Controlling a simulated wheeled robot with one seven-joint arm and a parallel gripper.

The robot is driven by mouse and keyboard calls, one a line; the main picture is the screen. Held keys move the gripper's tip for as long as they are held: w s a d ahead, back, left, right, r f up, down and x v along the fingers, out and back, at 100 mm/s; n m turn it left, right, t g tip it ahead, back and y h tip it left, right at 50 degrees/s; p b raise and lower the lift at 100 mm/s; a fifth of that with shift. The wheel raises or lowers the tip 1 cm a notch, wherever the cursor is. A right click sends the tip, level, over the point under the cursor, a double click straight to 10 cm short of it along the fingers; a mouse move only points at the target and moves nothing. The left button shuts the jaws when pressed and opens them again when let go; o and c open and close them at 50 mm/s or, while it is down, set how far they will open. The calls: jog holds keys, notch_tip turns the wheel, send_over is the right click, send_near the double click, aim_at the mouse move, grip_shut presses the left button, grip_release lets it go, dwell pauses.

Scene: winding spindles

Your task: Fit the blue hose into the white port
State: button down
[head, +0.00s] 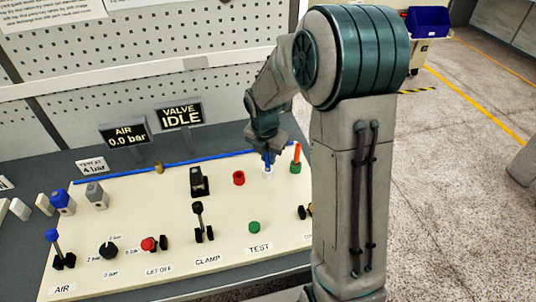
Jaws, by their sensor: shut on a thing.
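The blue hose (205,159) runs along the back edge of the cream panel, from the left side towards my gripper. My gripper (267,154) points down over the back right of the panel and is shut on the blue hose's end. A short blue piece shows just below the fingers, above the white port (267,170). The fingers hide most of this spot, so I cannot tell whether the hose end is inside the port or only above it.
A red port (238,178) stands left of my gripper. A green port (295,168) with an orange hose (297,152) stands close on the right. Levers, knobs and a green TEST button (254,227) fill the panel's front. Signs and a pegboard (180,75) stand behind.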

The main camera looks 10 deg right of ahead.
jog(key=shift+f, duration=0.1)
jog(key=c, duration=1.4)
grip_release()
notch_tip(320, 180, up, 12)
jog(key=shift+s+r+m+t+y, duration=0.15)
jog(key=shift+s+r+m+t, duration=0.15)
jog(key=shift+s+m, duration=3.8)
jog(key=shift+s+r+m+t+y, duration=0.2)
jog(key=shift+s+m+t, duration=0.25)
jog(key=shift+s+m, duration=3.7)
jog(key=shift+s+r+m+t+y, duration=0.3)
jog(key=shift+s+m, duration=2.6)
jog(key=shift+m, duration=2.35)
